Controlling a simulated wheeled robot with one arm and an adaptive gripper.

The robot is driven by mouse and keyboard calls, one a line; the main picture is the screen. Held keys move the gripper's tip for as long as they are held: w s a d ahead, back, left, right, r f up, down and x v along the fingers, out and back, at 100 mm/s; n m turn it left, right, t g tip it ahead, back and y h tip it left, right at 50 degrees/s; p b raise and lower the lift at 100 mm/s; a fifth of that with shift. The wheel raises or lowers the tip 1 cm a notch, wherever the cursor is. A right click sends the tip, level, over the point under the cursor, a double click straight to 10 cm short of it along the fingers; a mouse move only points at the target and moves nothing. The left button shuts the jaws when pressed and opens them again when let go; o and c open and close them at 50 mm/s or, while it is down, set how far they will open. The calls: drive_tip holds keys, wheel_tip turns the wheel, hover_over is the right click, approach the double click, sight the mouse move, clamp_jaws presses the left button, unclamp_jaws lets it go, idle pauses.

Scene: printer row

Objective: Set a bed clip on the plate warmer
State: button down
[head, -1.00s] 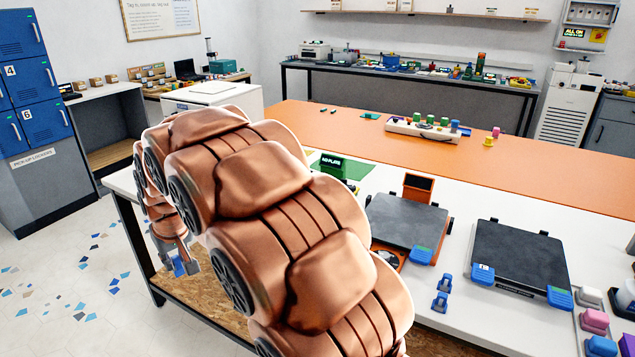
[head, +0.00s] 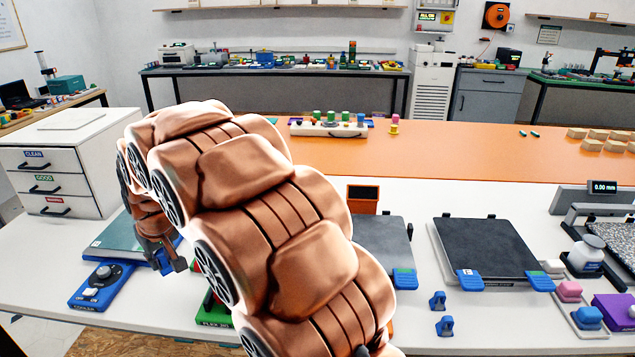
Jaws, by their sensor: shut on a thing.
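My gripper (head: 167,264) is at the left, pointing down above the table by the teal plate. It is shut on a blue bed clip (head: 165,261), partly hidden by the fingers. Two more blue bed clips stand loose on the white table, one farther back (head: 437,300) and one nearer (head: 445,325). The orange unit with a dark plate (head: 387,235) and small display (head: 362,198) looks like the plate warmer, though I cannot read a label. A blue clip (head: 404,279) sits at its front right corner. My arm hides its left side.
A second dark plate (head: 487,248) with two blue front clips lies right of it. A teal plate (head: 120,238) and blue control box (head: 97,286) lie left. A white drawer cabinet (head: 65,165) stands behind. Bottles and coloured blocks crowd the right.

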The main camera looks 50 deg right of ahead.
drive_tip(key=d+r+n+y+p, duration=0.1)
drive_tip(key=d+r+n+p, duration=0.15)
drive_tip(key=d, duration=0.85)
drive_tip(key=d+r+n+y+p, duration=0.15)
drive_tip(key=d+p, duration=0.25)
drive_tip(key=d, duration=0.7)
drive_tip(key=s+d+n+p, duration=0.2)
drive_tip(key=s+d, duration=0.3)
drive_tip(key=d, duration=0.4)
drive_tip(key=s+d+n+p, duration=0.1)
drive_tip(key=s+d+n, duration=0.1)
drive_tip(key=s+d, duration=0.5)
drive_tip(key=shift+g, duration=0.5)
drive_tip(key=shift+w+d+f+p, duration=0.25)
drive_tip(key=shift+d+f, duration=0.05)
drive_tip(key=shift+f, duration=0.45)
drive_tip(key=shift+w+d+f+p, duration=0.25)
drive_tip(key=shift+d+f+p, duration=0.05)
drive_tip(key=shift+f, duration=0.5)
drive_tip(key=shift+w+d+f+p, duration=0.25)
drive_tip(key=shift+d+f, duration=0.05)
drive_tip(key=shift+f, duration=0.45)
wheel_tip(320, 180, down, 2)
drive_tip(key=shift+b, duration=1.1)
drive_tip(key=shift+f+b, duration=0.1)
drive_tip(key=shift+b, duration=0.6)
drive_tip(key=c, duration=0.9)
unclamp_jaws()
